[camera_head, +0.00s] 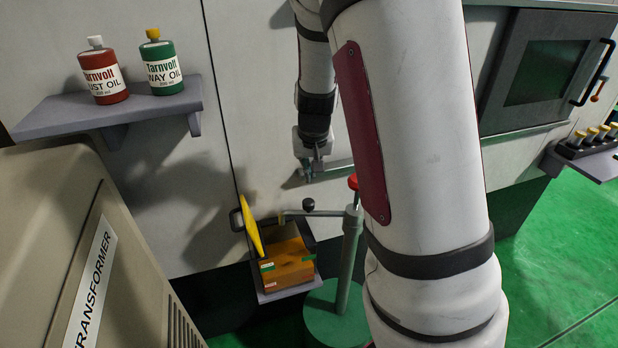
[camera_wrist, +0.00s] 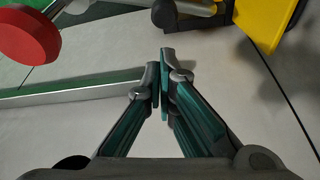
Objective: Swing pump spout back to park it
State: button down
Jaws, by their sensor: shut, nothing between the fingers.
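The pump stands on a green round base with an upright green column (camera_head: 349,250) and a red cap (camera_head: 353,182). Its spout (camera_head: 330,213) runs left from the column, and its end hangs over the back of an orange-brown block (camera_head: 287,264). A black ball knob (camera_head: 308,204) stands up on the spout. In the wrist view the red cap (camera_wrist: 26,32) is at upper left and the black knob (camera_wrist: 165,13) at the top. My gripper (camera_head: 309,178) is shut and empty, above and behind the knob; its closed tips (camera_wrist: 162,62) show just below the knob in the wrist view.
A yellow flap (camera_head: 250,225) stands raised left of the block. A ledge or bar (camera_head: 340,163) runs along the wall beside my gripper. The transformer cabinet (camera_head: 60,230) fills lower left. A shelf (camera_head: 110,110) holds two oil bottles. My arm hides the area right of the pump.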

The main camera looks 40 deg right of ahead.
jog(key=x, duration=0.9)
jog(key=shift+a+b, duration=0.1)
jog(key=shift+b, duration=0.25)
